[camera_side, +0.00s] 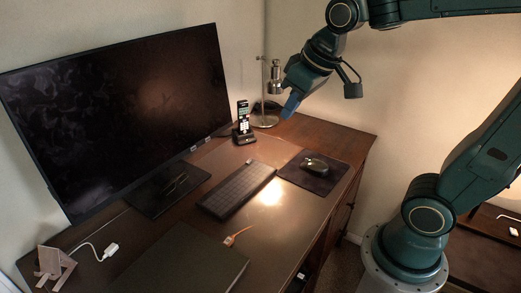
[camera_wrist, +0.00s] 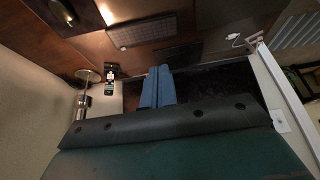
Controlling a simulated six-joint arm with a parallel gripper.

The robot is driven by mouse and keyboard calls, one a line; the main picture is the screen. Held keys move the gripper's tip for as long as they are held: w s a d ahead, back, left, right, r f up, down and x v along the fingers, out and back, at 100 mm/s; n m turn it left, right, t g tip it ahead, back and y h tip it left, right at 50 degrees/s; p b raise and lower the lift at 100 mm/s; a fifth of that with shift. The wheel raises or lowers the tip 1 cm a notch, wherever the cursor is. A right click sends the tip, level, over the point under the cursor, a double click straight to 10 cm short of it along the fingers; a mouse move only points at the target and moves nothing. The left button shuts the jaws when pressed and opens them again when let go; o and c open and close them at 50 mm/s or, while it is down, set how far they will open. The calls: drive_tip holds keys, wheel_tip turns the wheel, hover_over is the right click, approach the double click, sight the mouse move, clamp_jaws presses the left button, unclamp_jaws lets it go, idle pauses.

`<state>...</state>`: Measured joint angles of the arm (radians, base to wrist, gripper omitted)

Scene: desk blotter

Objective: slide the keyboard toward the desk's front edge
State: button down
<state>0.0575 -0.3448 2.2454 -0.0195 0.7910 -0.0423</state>
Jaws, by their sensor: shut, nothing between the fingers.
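The dark keyboard (camera_side: 238,189) lies flat on the desk blotter (camera_side: 262,233), between the monitor's stand and the mouse pad. In the wrist view the keyboard (camera_wrist: 145,32) shows near the top, beyond my fingers. My gripper (camera_side: 288,108) has blue fingers and hangs in the air above the back part of the desk, near the lamp and the phone. It is well apart from the keyboard. In the wrist view my gripper (camera_wrist: 158,72) has its two blue fingers together with nothing between them.
A large monitor (camera_side: 125,110) stands behind the keyboard. A cordless phone (camera_side: 243,122) and a lamp (camera_side: 265,122) stand at the back. A mouse (camera_side: 314,166) lies on its pad (camera_side: 322,184).

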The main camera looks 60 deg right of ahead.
drive_tip(key=w+d+f, duration=0.2)
drive_tip(key=w+f, duration=0.3)
drive_tip(key=w, duration=0.3)
drive_tip(key=w+d+f+g, duration=0.1)
drive_tip(key=w+d+f, duration=0.2)
drive_tip(key=w+f, duration=0.35)
drive_tip(key=w+d+f, duration=0.2)
drive_tip(key=w+f, duration=0.1)
drive_tip(key=w, duration=0.6)
drive_tip(key=w+d+f, duration=0.3)
drive_tip(key=w+f, duration=0.3)
drive_tip(key=f, duration=0.5)
drive_tip(key=shift+d+f, duration=0.2)
drive_tip(key=shift+f, duration=0.1)
drive_tip(key=shift+f, duration=0.1)
drive_tip(key=x, duration=0.9)
drive_tip(key=shift+a+f, duration=0.1)
drive_tip(key=shift+f, duration=0.35)
drive_tip(key=shift+s, duration=2)
drive_tip(key=s, duration=2)
drive_tip(key=shift+s+a, duration=0.2)
drive_tip(key=shift+s, duration=0.15)
